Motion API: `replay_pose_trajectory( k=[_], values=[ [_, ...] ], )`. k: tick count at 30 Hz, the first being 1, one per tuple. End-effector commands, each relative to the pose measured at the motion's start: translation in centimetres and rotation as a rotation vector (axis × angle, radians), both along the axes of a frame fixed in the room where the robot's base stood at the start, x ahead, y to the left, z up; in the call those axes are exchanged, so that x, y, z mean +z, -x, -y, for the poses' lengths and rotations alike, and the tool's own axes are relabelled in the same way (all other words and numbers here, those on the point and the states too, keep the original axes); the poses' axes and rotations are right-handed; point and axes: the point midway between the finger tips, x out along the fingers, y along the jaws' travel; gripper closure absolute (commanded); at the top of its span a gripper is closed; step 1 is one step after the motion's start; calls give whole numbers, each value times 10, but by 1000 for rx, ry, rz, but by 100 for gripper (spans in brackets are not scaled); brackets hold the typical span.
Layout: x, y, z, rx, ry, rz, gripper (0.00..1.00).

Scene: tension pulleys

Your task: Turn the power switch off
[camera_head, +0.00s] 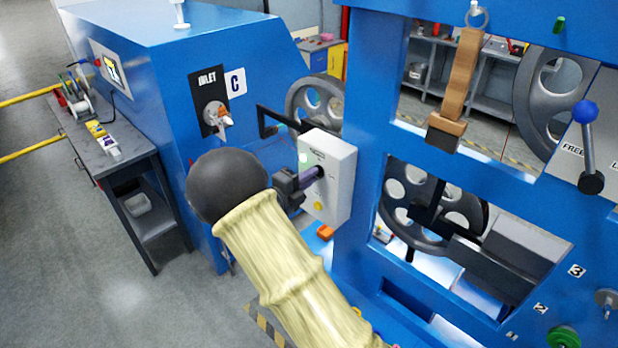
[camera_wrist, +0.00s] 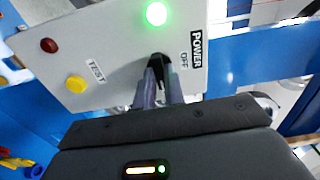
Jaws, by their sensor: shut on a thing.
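The power switch sits on a light grey control box (camera_head: 341,190) fixed to the blue machine frame. In the wrist view the box face (camera_wrist: 110,45) carries the black switch knob (camera_wrist: 158,62), with the words POWER and OFF printed to its right. My gripper (camera_head: 318,172) reaches the box face from the left in the head view. In the wrist view its purple-grey fingers are shut on the knob, one on each side, hiding much of it. A green lamp (camera_wrist: 156,13) above the knob is lit.
The box also has a yellow TEST button (camera_wrist: 75,84) and a dark red button (camera_wrist: 48,45). A blue cabinet with an INLET valve (camera_head: 216,117) stands to the left. A wooden-handled hanging piece (camera_head: 458,80) and a blue-knobbed lever (camera_head: 588,140) are at the right.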

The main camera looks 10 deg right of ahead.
Motion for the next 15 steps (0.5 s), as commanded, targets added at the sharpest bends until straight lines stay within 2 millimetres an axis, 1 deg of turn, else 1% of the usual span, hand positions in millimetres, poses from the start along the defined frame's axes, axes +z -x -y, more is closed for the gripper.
replay_pose_trajectory(
  k=[8,15],
  values=[
    [-2,0,0,1,51,-78,100],
    [-2,0,-1,3,144,-219,100]
  ],
)
